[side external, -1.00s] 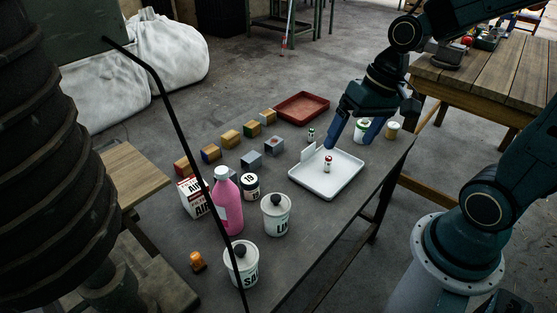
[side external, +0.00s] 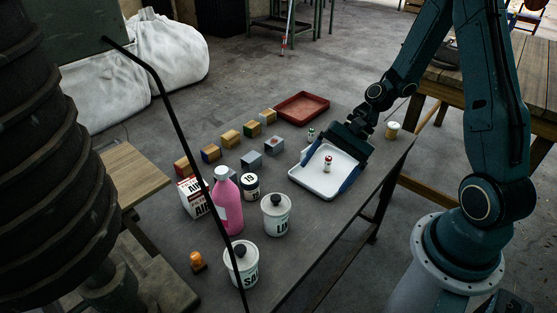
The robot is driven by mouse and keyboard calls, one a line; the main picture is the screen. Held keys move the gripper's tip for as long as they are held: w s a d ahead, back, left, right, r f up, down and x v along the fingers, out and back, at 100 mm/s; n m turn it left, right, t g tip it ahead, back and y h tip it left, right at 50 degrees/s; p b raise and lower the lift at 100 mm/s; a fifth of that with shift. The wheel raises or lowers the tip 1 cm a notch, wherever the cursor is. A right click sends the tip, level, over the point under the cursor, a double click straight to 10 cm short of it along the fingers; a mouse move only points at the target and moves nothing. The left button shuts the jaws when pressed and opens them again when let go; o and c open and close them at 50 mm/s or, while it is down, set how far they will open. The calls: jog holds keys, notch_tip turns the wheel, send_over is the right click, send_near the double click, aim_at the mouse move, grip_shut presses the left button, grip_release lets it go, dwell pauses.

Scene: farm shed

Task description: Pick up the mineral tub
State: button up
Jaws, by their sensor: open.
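No label that I can read says mineral, so I cannot tell for sure which container is the mineral tub. Two white lidded tubs with dark knobs stand on the dark table: one marked "SAL" (side external: 241,270) at the front, one marked "LA" (side external: 276,222) behind it.
A pink bottle (side external: 227,203), a white box (side external: 192,198) and an orange item (side external: 197,262) stand left of the tubs. Several blocks (side external: 231,139) line the back, near a red tray (side external: 302,107). A yellowish can (side external: 393,130) stands right of my gripper. A dark rod crosses the view.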

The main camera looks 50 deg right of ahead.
aim_at(276, 210)
notch_tip(276, 210, down, 9)
jog(key=w+d+m+t+y, duration=0.1)
jog(key=m+t, duration=0.5)
jog(key=m, duration=0.6)
jog(key=d+y, duration=0.1)
jog(key=y, duration=0.1)
jog(key=shift+f+y, duration=0.15)
jog(key=shift+y, duration=0.15)
jog(key=shift+w, duration=0.15)
jog(key=shift+x, duration=4.25)
jog(key=shift+x, duration=2.6)
jog(key=c, duration=1.3)
